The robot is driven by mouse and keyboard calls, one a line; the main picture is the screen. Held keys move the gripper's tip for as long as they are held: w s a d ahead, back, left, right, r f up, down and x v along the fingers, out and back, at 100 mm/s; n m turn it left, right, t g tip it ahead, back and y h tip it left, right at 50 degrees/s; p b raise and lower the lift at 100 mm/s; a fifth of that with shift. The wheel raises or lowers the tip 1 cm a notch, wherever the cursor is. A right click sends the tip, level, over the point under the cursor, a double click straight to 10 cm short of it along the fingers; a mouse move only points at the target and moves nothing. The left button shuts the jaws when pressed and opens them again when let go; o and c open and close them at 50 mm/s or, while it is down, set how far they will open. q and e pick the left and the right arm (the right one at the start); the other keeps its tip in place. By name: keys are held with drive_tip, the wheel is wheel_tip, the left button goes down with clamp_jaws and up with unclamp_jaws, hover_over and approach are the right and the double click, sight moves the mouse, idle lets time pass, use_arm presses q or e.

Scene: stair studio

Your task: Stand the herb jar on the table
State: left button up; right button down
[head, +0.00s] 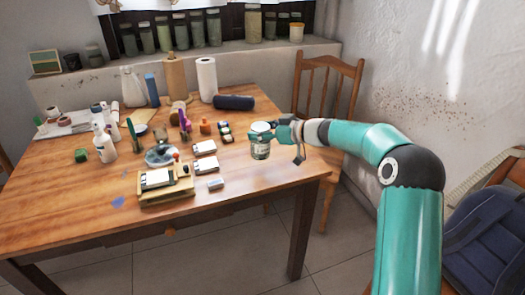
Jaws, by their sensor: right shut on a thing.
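The herb jar (260,146) is a small glass jar with a pale label and a light lid. It is upright at the right part of the wooden table (245,187). My right gripper (272,136) comes in from the right and is shut on the jar at its upper side. Whether the jar's base touches the table top or hangs just above it I cannot tell. My left gripper is not in view.
White boxes (205,165) and a wooden tray (165,186) lie left of the jar. Bottles, a paper towel roll (207,79) and a dark roll (234,102) stand or lie farther back. A wooden chair (328,85) is behind the table. The table's front right corner is clear.

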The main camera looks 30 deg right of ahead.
sight(269, 147)
wheel_tip(269, 147, down, 6)
drive_tip(key=shift+r+b, duration=0.1)
drive_tip(key=shift+b, duration=0.9)
drive_tip(key=shift+c, duration=1.4)
unclamp_jaws()
drive_tip(key=p+v, duration=0.1)
drive_tip(key=v, duration=1.1)
drive_tip(key=shift+r, duration=0.1)
